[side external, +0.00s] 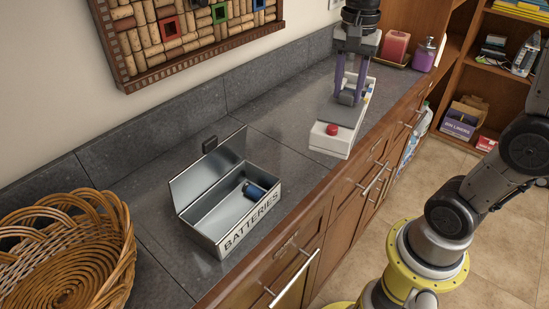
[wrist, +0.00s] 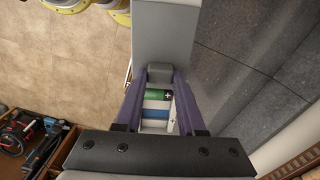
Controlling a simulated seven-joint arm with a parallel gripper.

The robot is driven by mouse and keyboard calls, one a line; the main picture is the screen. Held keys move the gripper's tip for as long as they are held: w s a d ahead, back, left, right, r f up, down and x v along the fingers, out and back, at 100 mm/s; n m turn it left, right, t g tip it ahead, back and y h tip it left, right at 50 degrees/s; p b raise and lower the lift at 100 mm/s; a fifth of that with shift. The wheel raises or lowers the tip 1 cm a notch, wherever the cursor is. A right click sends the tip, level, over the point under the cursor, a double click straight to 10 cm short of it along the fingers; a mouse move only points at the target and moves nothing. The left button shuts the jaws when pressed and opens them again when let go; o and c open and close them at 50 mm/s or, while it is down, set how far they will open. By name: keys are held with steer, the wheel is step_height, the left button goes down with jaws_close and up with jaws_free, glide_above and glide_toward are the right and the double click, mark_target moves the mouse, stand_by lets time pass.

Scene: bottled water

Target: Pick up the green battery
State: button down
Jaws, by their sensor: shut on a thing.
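The green battery (wrist: 158,96), with a plus mark on its end, lies in the open part of a white device (wrist: 146,122), seen between my fingers in the wrist view. A blue battery (wrist: 156,114) lies beside it. My gripper (side external: 346,96), with purple fingers, is shut on the dark grey handle (wrist: 160,73) of a grey sliding lid (wrist: 161,35). The lid covers part of the device. My fingers do not hold the green battery. In the side view, the device (side external: 330,144) has a red button (side external: 332,129), and my gripper partly hides its compartment.
An open metal box marked BATTERIES (side external: 252,222) holds a dark blue battery (side external: 253,190). A wicker basket (side external: 70,250) stands at the lower left. A pink candle (side external: 395,46) and a purple bottle (side external: 424,54) stand behind the device. The counter between box and device is clear.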

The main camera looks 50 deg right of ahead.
steer(key=w+a+n, duration=0.3)
steer(key=w+n, duration=0.4)
steer(key=w, duration=0.1)
steer(key=w+a+n, duration=0.3)
steer(key=w+n, duration=0.4)
steer(key=n, duration=0.1)
steer(key=s+a+r, duration=0.1)
steer(key=s+a, duration=0.3)
steer(key=s, duration=0.8)
steer(key=shift+w+a+f, duration=0.35)
steer(key=shift+w+f, duration=1.65)
steer(key=shift+w, duration=0.3)
steer(key=shift+w+a+f, duration=0.3)
steer(key=shift+w+f, duration=1.75)
steer(key=shift+w, duration=0.3)
steer(key=shift+w+a+f, duration=0.35)
steer(key=shift+w+f, duration=1.65)
steer(key=shift+w, duration=0.3)
